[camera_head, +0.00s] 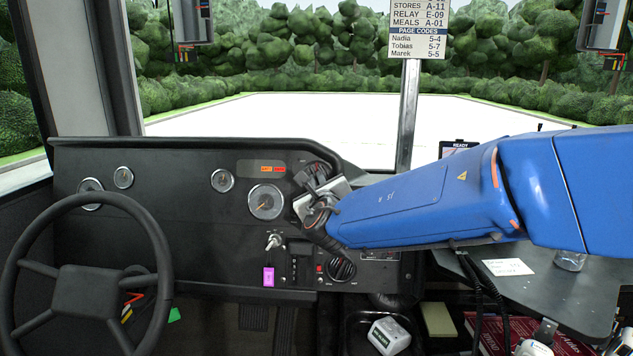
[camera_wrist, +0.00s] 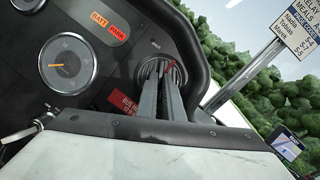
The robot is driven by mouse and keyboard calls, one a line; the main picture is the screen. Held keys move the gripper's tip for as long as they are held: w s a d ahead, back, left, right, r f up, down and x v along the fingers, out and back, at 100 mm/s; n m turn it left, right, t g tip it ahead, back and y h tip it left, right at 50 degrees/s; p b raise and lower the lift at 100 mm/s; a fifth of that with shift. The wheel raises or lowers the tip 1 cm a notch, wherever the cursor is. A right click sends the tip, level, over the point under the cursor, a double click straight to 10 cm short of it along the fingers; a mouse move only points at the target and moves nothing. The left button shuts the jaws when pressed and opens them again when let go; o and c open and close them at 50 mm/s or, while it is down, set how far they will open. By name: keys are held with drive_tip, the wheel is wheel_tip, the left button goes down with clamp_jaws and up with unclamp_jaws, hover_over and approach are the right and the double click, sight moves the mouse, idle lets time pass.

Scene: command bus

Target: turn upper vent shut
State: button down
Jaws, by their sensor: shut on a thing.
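The upper vent (camera_wrist: 179,72) is a round dark vent in the top right corner of the dashboard panel. In the wrist view, the two grey fingers of my gripper (camera_wrist: 163,78) reach its face, with a red mark showing beside the tips. My gripper is shut on the vent, and the fingers hide much of its middle. In the head view, my gripper (camera_head: 311,178) is at the upper vent (camera_head: 321,166), and my wrist partly covers it. The vent's exact angle cannot be read.
A lower round vent (camera_head: 342,269) sits below my wrist. A large gauge (camera_head: 267,201) is just left of my gripper. A key switch with a pink tag (camera_head: 268,276) hangs lower left. A steering wheel (camera_head: 88,285) stands far left, and a side desk (camera_head: 555,285) lies right.

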drive_tip(key=shift+n+y, duration=0.3)
drive_tip(key=shift+n, duration=0.4)
drive_tip(key=c, duration=1.9)
unclamp_jaws()
drive_tip(key=s+d, duration=0.3)
drive_tip(key=s, duration=1.4)
drive_tip(key=shift+d+r, duration=0.15)
drive_tip(key=shift+r, duration=0.1)
